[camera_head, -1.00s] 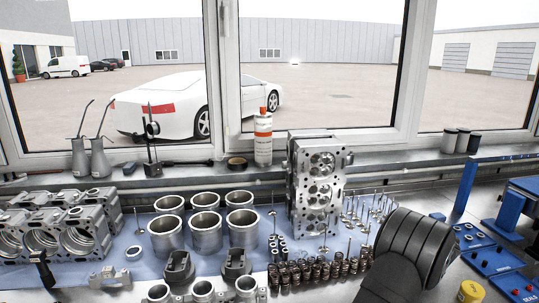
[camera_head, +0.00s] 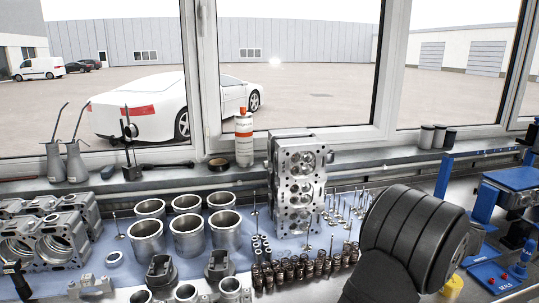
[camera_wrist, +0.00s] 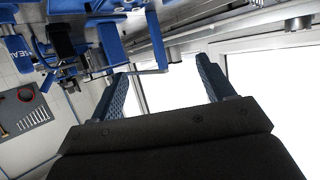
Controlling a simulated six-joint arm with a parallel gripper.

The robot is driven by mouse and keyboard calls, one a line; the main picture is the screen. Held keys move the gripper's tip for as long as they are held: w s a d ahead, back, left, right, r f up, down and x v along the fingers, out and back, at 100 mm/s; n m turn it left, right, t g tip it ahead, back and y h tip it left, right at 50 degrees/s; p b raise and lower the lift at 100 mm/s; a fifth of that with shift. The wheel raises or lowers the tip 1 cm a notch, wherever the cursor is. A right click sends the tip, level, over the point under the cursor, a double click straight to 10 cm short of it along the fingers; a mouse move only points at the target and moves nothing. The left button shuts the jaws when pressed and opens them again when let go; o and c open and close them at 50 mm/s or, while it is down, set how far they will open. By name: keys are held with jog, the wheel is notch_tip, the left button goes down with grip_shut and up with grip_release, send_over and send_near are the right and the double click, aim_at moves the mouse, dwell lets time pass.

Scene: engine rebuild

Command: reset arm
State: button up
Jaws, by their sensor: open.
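My gripper shows in the wrist view (camera_wrist: 162,88). Its two blue textured fingers stand wide apart with nothing between them. Beyond the fingers are a bright window and its frame. In the head view my dark arm is at the lower right, in front of the bench, and my fingers are hidden there.
A cylinder head (camera_head: 299,185) stands upright mid-bench. Several cylinder liners (camera_head: 187,236) stand to its left. Valve springs (camera_head: 303,270) and valves (camera_head: 347,215) lie close to my arm. A blue fixture (camera_head: 513,182) is at right. A spray can (camera_head: 244,140) stands on the sill.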

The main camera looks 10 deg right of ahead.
jog(key=s+a+r+m, duration=0.1)
jog(key=a+r, duration=0.1)
jog(key=a, duration=0.7)
jog(key=s+a+r+g+h, duration=0.1)
jog(key=s+a+r, duration=0.1)
jog(key=a, duration=0.7)
jog(key=shift+a+r+m+h, duration=0.3)
jog(key=shift+r+m, duration=0.1)
jog(key=shift+r, duration=0.45)
jog(key=shift+s+a+g, duration=0.1)
jog(key=shift+g, duration=0.2)
